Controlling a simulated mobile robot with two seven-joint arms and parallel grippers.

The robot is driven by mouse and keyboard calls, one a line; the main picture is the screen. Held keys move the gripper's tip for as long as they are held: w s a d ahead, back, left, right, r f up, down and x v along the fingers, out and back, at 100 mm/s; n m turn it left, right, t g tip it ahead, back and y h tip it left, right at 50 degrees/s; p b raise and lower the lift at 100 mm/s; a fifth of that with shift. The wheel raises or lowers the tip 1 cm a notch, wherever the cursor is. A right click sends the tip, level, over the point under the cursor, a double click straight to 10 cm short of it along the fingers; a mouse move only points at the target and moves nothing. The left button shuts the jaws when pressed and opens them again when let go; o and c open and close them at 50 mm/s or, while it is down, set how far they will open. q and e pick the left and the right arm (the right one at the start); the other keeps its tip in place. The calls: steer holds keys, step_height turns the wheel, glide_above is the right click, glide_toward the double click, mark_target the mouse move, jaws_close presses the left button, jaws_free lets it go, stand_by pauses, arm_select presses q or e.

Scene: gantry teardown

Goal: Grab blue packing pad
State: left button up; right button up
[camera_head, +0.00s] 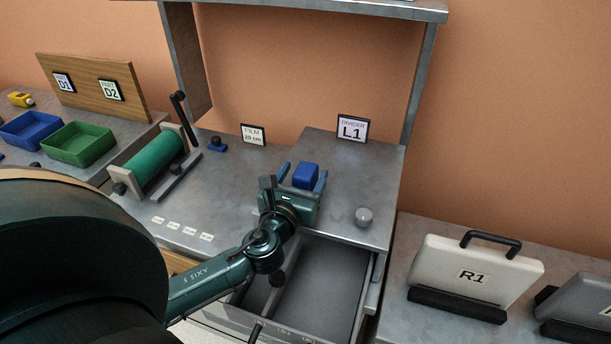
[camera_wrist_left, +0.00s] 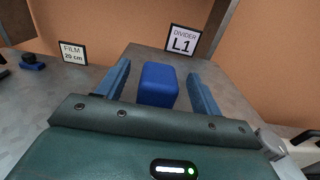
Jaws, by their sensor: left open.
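The blue packing pad (camera_head: 306,175) is a small blue block on the raised grey bench top, in front of the "DIVIDER L1" sign. My left gripper (camera_head: 303,176) is open, with one blue finger on each side of the pad. In the left wrist view the pad (camera_wrist_left: 158,85) sits between the two spread fingers (camera_wrist_left: 160,88), with a gap on both sides. The gripper body hides the near lower part of the pad. My right gripper is not in view.
The "DIVIDER L1" sign (camera_head: 352,129) stands behind the pad. A round grey knob (camera_head: 364,216) is to the right. An open drawer (camera_head: 322,285) lies below. A green roller (camera_head: 153,162) is left. A white R1 case (camera_head: 473,276) stands at right.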

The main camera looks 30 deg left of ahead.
mark_target(310, 162)
arm_select(q)
steer(key=x, duration=0.3)
steer(key=shift+w+a, duration=0.1)
steer(key=shift+w, duration=0.3)
steer(key=c, duration=1)
